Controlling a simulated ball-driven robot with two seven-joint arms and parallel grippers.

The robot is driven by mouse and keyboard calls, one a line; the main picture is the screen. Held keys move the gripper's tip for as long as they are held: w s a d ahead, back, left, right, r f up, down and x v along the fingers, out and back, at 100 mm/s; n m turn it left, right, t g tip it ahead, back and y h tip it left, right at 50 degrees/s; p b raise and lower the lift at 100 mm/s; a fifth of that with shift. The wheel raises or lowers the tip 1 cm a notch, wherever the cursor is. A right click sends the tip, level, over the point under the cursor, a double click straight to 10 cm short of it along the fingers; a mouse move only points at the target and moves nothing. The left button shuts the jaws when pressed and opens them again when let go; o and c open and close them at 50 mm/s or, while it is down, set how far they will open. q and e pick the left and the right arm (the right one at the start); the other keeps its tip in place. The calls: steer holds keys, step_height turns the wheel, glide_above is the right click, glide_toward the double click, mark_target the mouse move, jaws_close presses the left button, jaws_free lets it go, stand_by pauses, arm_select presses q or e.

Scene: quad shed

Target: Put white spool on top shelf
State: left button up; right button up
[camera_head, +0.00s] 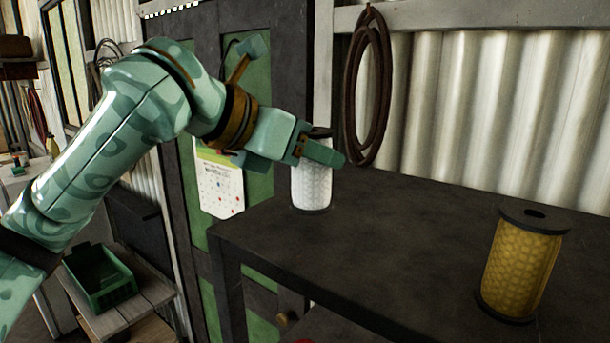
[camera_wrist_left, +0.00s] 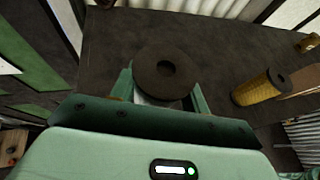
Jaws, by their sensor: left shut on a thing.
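The white spool (camera_head: 311,188) has dark end discs and stands upright at the left end of the dark top shelf (camera_head: 400,215). Its lower end appears to touch the shelf surface or be just over it; I cannot tell which. My left gripper (camera_head: 322,151) reaches in from the left and is shut on the spool near its upper end. In the left wrist view the spool's dark top disc (camera_wrist_left: 164,74) sits between the two fingers, and most of its white body is hidden below the disc. My right gripper is not in view.
A yellow spool (camera_head: 522,262) stands upright on the shelf at the right. The shelf between the two spools is clear. A coiled dark hose (camera_head: 368,88) hangs on the wall behind. A green crate (camera_head: 98,275) sits on a low wooden bench at the lower left.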

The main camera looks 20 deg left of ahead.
mark_target(315, 183)
arm_select(q)
steer(key=shift+w+d+f, duration=0.1)
steer(key=shift+d+f, duration=0.45)
step_height(315, 183, down, 3)
steer(key=shift+a+r+p, duration=0.1)
steer(key=shift+a+p, duration=0.05)
steer(key=shift+p, duration=0.3)
steer(key=shift+a, duration=0.25)
steer(key=shift+f, duration=0.2)
steer(key=shift+d, duration=0.25)
steer(key=o, duration=1.1)
steer(key=shift+d, duration=0.1)
steer(key=shift+c, duration=0.2)
steer(key=shift+o, duration=0.3)
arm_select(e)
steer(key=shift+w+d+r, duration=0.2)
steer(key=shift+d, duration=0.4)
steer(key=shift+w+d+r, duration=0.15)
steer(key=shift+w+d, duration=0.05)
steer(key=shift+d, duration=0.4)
